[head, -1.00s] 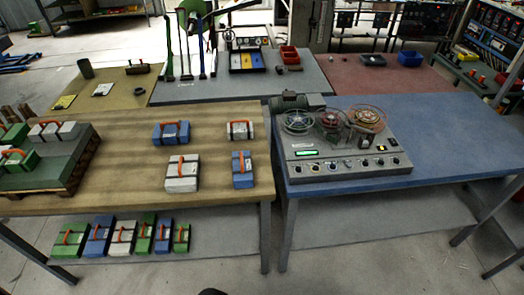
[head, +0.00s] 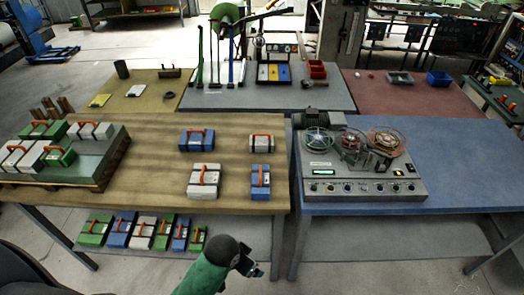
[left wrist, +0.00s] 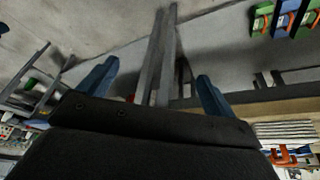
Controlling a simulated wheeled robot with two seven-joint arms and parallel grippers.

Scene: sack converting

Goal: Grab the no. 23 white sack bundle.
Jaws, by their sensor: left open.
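Several white sack bundles with orange handles and dark straps are in the head view; their numbers are too small to read, so I cannot tell which is no. 23. One white bundle (head: 204,187) lies at the table's front middle, and a smaller white one (head: 262,148) lies behind it to the right. More white bundles (head: 90,131) lie on the left pallet, and one (head: 143,237) is on the lower shelf. My left gripper (left wrist: 157,90) is open, its blue fingers apart with nothing between them. A white bundle edge (left wrist: 292,158) shows at lower right there. My right gripper is not seen.
Blue bundles (head: 196,137) share the brown table (head: 150,165) with the white ones. A pallet (head: 98,178) fills its left end. A reel machine (head: 365,175) stands on the blue table (head: 460,150) to the right. Table legs (left wrist: 160,60) cross the wrist view.

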